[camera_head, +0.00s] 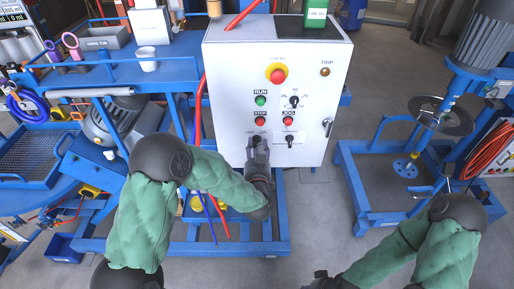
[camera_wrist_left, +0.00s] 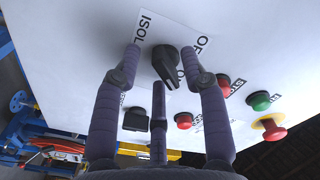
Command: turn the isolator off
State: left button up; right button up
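The isolator is a black rotary knob (camera_wrist_left: 165,64) on the white panel, with a cut-off "ISOL" label and an "OFF" label beside it in the left wrist view. Its grip bar lies slanted there. My left gripper (camera_wrist_left: 164,60) is open, with one fingertip on each side of the knob and a small gap showing on both sides. A shorter middle finger part points at the knob from below. In the head view my left gripper (camera_head: 257,147) is at the panel's lower left and covers the knob. My right gripper (camera_head: 326,281) is at the bottom edge, partly cut off.
The control box (camera_head: 226,80) carries an emergency stop (camera_head: 278,74), a green run button (camera_head: 260,100), a red stop button (camera_head: 260,121), a red jog button (camera_head: 288,121) and a lower black selector (camera_head: 289,139). A blue bench stands left and a mixer stand (camera_head: 350,180) right.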

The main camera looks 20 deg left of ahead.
pick_arm(q)
grip_shut()
jog(key=shift+w+d+r+n+b, duration=0.1)
jog(key=shift+d+n+b, duration=0.05)
jog(key=shift+n+b, duration=3.8)
jog(key=shift+d+r+n+b, duration=0.1)
jog(key=shift+n+b, duration=3.7)
jog(key=shift+n, duration=0.25)
